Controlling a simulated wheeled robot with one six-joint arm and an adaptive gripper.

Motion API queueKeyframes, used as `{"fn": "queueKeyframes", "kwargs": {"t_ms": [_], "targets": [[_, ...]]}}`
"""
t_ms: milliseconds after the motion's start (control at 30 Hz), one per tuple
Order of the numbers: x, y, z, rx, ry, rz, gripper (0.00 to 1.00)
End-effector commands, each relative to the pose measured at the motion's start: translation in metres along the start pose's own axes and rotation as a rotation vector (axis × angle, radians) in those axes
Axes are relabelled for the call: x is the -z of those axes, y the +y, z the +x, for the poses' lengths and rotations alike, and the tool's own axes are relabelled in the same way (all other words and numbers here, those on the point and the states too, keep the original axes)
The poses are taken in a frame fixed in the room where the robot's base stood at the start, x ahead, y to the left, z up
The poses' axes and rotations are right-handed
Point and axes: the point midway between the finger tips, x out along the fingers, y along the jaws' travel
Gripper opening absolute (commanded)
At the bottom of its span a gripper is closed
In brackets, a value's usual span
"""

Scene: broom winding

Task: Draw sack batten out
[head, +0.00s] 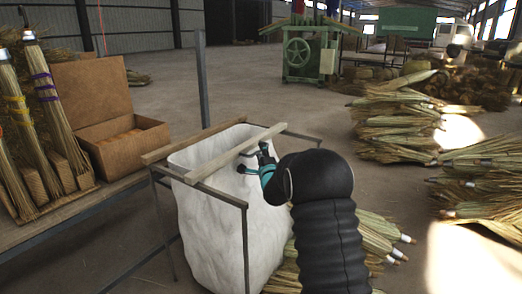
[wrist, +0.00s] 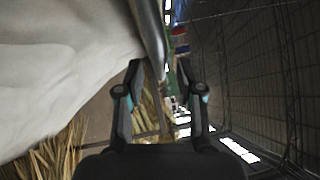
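A white sack (head: 207,226) hangs open in a dark metal frame (head: 246,245). A pale wooden batten (head: 222,160) lies across the near side of its mouth. A browner batten (head: 187,143) lies along the far left side. My gripper (head: 255,158) is at the near batten's right part, close beside or under it; contact cannot be told. In the wrist view my gripper (wrist: 159,68) has its fingers spread apart. The sack (wrist: 60,75) fills the left there, and a grey bar (wrist: 150,35) runs toward the gap between the fingers.
A bench (head: 75,207) with brooms (head: 47,100) and an open cardboard box (head: 125,140) stands at left. Broom bundles (head: 405,125) lie at right, and more straw lies beside the sack. A green machine (head: 308,55) stands behind. The floor between is clear.

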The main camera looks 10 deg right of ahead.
Motion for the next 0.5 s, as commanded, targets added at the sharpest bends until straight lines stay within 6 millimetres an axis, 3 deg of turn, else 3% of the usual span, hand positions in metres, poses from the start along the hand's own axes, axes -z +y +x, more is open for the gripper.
{"fn": "queueKeyframes", "kwargs": {"t_ms": [200,500], "targets": [[0.0,0.0,0.016,0.0,0.0,0.0,0.37],[0.0,0.0,0.018,0.0,0.0,0.0,0.37]]}}
